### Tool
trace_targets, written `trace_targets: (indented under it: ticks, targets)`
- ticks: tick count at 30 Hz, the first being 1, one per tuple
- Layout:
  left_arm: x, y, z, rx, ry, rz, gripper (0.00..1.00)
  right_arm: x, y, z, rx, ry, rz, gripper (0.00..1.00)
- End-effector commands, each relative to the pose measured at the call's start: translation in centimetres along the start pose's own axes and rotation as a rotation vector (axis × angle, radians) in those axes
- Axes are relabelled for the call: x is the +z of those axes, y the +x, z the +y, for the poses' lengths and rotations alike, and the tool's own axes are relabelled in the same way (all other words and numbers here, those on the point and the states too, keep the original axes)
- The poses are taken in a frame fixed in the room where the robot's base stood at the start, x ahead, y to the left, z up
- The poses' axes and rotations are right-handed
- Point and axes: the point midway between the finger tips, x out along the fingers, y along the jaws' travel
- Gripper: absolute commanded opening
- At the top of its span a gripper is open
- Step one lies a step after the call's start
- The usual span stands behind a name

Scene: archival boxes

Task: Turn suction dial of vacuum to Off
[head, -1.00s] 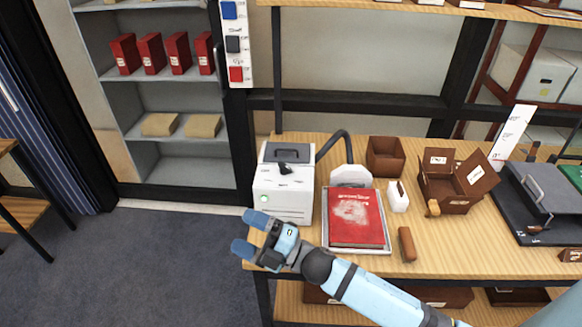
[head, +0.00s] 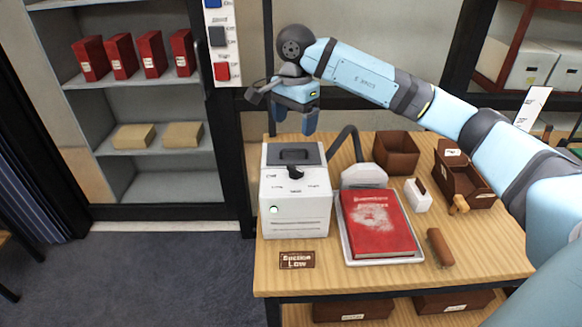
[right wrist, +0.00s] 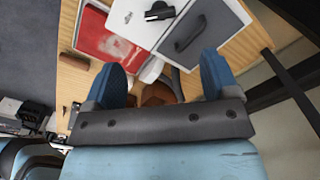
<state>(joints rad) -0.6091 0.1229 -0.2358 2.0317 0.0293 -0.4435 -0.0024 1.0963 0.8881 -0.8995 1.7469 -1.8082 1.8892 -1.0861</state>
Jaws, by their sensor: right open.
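The vacuum (head: 297,212) is a white box with a grey handle panel on top, standing at the left end of the wooden table. Its black suction dial (head: 295,172) sits on the top face among small printed labels; I cannot read where it points. The dial also shows in the right wrist view (right wrist: 159,12). My right gripper (head: 296,122) is open and empty, fingers pointing down, above and behind the vacuum's back edge and apart from the dial. In the right wrist view its two blue fingers (right wrist: 160,78) are spread wide. My left gripper is not in view.
A hose runs from the vacuum to a white nozzle (head: 363,176). A dusty red book (head: 378,222) lies on a tray (head: 412,261). A "Suction Low" plaque (head: 297,260) lies at the table's front.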

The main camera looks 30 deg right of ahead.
Motion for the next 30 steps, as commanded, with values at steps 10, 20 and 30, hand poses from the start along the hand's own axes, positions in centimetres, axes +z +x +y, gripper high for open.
trace_targets:
  ticks: [10, 20, 30]
  targets:
    - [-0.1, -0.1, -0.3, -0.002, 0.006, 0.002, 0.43, -0.5, 4.6, 0.2, 0.008, 0.001, 0.017, 0.81]
    - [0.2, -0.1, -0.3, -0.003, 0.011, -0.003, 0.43, -0.6, 11.1, 0.2, 0.005, 0.001, 0.017, 0.81]
    - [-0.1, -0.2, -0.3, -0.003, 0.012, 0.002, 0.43, -0.6, 13.5, 0.1, 0.002, 0.001, 0.017, 0.81]
